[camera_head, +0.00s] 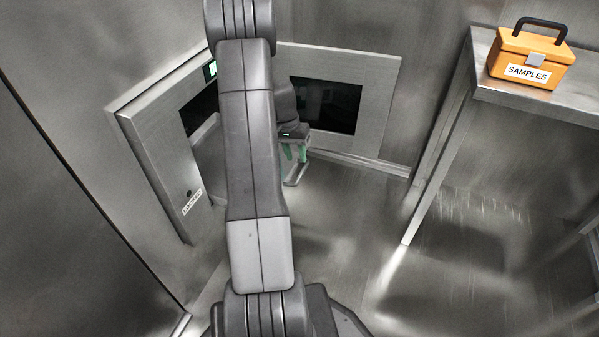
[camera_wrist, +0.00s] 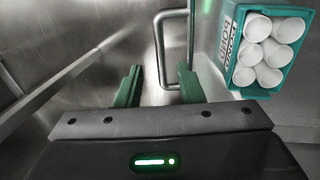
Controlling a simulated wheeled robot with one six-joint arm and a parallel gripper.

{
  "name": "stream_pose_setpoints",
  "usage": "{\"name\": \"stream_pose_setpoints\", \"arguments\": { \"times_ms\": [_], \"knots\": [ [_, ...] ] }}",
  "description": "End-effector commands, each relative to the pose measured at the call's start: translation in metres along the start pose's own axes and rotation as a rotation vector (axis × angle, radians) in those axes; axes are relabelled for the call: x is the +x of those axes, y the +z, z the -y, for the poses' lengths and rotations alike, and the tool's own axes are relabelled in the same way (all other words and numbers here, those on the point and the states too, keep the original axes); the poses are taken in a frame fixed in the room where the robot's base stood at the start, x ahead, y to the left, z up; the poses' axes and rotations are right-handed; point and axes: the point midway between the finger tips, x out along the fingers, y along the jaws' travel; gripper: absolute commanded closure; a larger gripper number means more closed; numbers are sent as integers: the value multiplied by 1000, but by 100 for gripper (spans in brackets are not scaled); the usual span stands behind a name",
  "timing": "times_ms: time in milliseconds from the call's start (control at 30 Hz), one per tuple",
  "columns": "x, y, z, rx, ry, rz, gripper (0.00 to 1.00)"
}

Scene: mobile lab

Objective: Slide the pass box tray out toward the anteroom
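My gripper (camera_wrist: 160,84) is open, with two green fingers apart and nothing gripped; in the head view it (camera_head: 294,153) is partly hidden behind my arm, near the windowed panel. A bent metal bar handle (camera_wrist: 161,50) shows just beyond and between the fingertips in the wrist view. I cannot tell whether they touch it. A teal box (camera_wrist: 233,45) of several white round-ended pieces stands to the right of the handle. The pass box frame (camera_head: 160,115) is at the left in the head view, its opening largely hidden by my arm. The tray's surface is not clearly visible.
A panel with a dark window (camera_head: 375,100) stands right of my arm. A sign reading LOCKED (camera_head: 192,202) is on the left frame. An orange SAMPLES case (camera_head: 529,57) sits on a steel bench (camera_head: 545,99) at right. The floor between is clear.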

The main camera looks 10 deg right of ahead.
Motion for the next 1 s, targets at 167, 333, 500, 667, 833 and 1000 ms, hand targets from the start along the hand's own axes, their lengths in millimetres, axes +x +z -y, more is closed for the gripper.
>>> {"name": "stream_pose_setpoints", "arguments": {
  "times_ms": [167, 333, 500, 667, 833, 1000],
  "knots": [
    [40, 0, 0, 1, 1, 2, 66],
    [60, 0, 0, 1, 0, 1, 66],
    [67, 0, 0, 0, -1, 0, 66],
    [67, 0, 0, 0, -1, 0, 66],
    [67, 0, 0, 0, -1, 0, 79],
    [67, 0, 0, 0, -1, 0, 100]
  ]
}}
